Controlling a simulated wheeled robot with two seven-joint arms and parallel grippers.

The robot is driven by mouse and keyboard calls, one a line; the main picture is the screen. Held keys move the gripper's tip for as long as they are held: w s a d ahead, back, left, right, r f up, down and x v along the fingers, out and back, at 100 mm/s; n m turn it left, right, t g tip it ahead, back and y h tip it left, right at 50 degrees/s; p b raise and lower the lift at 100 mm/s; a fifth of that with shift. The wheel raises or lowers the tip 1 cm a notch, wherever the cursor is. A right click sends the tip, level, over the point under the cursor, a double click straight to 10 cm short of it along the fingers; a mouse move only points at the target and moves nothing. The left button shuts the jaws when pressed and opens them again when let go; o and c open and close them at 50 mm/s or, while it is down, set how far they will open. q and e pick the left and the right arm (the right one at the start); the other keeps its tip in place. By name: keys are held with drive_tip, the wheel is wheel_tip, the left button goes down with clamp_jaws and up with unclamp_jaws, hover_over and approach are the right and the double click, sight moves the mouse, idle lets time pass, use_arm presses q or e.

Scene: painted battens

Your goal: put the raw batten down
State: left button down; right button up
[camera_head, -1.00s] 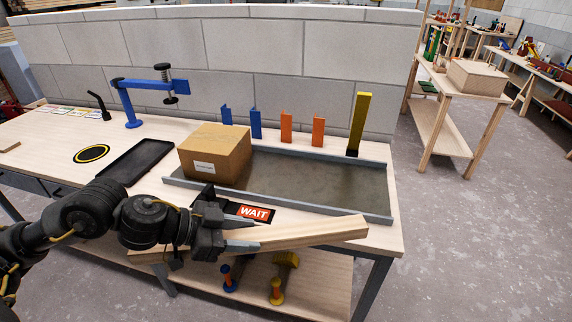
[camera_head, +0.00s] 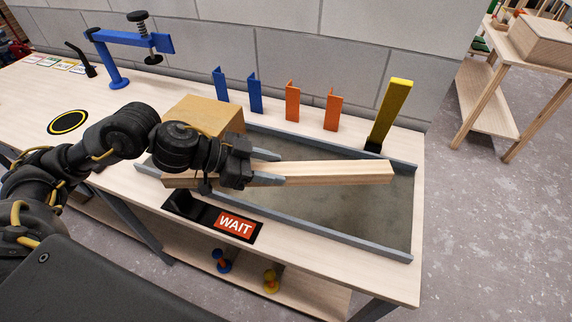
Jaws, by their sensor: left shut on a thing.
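The raw batten (camera_head: 335,173) is a plain pale wooden bar. My left gripper (camera_head: 268,168) is shut on it near its left part. The batten lies roughly level across the picture, over the grey metal tray (camera_head: 395,215); I cannot tell whether it touches the tray. Its left end shows to the left of my gripper, near the tray's front left. My right gripper is not in view.
Blue brackets (camera_head: 254,94), orange brackets (camera_head: 292,102) and a yellow post (camera_head: 390,112) stand behind the tray. A WAIT sign (camera_head: 235,225) lies in front. A blue clamp stand (camera_head: 112,62) is at left.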

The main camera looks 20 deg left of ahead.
use_arm(q)
drive_tip(key=w+d+f, duration=0.1)
drive_tip(key=w+f, duration=0.1)
drive_tip(key=w, duration=0.1)
drive_tip(key=w+d+f, duration=0.2)
drive_tip(key=w+f, duration=0.1)
drive_tip(key=w, duration=0.1)
drive_tip(key=w+d+f, duration=0.2)
drive_tip(key=w+f, duration=0.1)
drive_tip(key=w, duration=0.1)
drive_tip(key=shift+d+f, duration=0.15)
drive_tip(key=shift+d, duration=0.05)
drive_tip(key=shift+w+d+f, duration=0.25)
drive_tip(key=shift+w+f, duration=0.25)
drive_tip(key=shift+f, duration=0.15)
drive_tip(key=shift+f+p, duration=0.45)
drive_tip(key=shift+f, duration=1.1)
drive_tip(key=c, duration=0.7)
unclamp_jaws()
drive_tip(key=shift+f, duration=0.1)
